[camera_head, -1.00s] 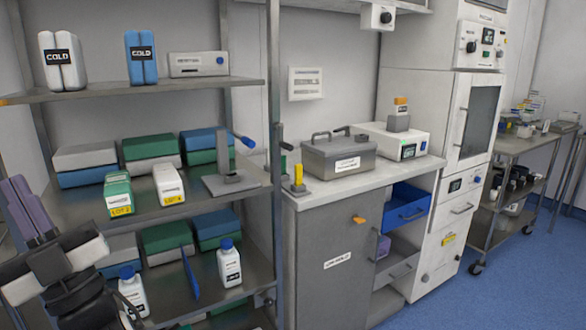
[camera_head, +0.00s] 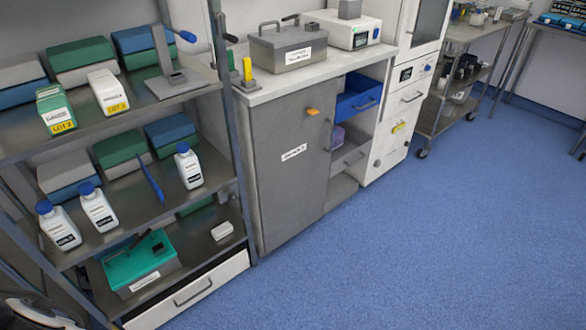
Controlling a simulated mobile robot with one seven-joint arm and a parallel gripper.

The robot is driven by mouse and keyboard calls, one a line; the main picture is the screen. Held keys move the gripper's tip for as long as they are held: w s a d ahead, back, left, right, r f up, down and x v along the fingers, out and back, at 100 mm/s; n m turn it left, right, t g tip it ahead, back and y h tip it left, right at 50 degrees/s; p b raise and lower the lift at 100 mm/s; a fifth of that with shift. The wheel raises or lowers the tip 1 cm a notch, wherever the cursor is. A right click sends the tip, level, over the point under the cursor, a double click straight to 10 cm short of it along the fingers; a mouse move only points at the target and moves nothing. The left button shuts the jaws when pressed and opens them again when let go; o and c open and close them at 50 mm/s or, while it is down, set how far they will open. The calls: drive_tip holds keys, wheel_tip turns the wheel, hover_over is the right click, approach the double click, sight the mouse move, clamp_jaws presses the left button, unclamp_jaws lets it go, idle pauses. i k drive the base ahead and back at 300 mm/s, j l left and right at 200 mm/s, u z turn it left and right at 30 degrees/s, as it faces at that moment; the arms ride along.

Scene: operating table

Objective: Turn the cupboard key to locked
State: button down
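The grey cupboard (camera_head: 284,190) stands under the white worktop, right of the shelf rack. Its door looks closed and bears a white label (camera_head: 294,152), too small to read. A small orange piece, which looks like the key (camera_head: 312,111), sits near the door's upper right. Its grip looks roughly level, tilted slightly in the picture; I cannot tell which lock position that is. A dark upright handle (camera_head: 329,135) is at the door's right edge. My gripper is not in view, and nothing covers the key.
The metal shelf rack (camera_head: 222,120) with boxes and bottles stands at left, close to the cupboard. A blue drawer (camera_head: 358,98) sits partly out right of the cupboard. A metal box (camera_head: 288,47) is on the worktop. The blue floor (camera_head: 430,245) in front is clear.

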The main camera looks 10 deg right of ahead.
sight(311, 111)
drive_tip(key=i+l+z, duration=0.45)
drive_tip(key=i+z, duration=0.25)
drive_tip(key=i, duration=0.25)
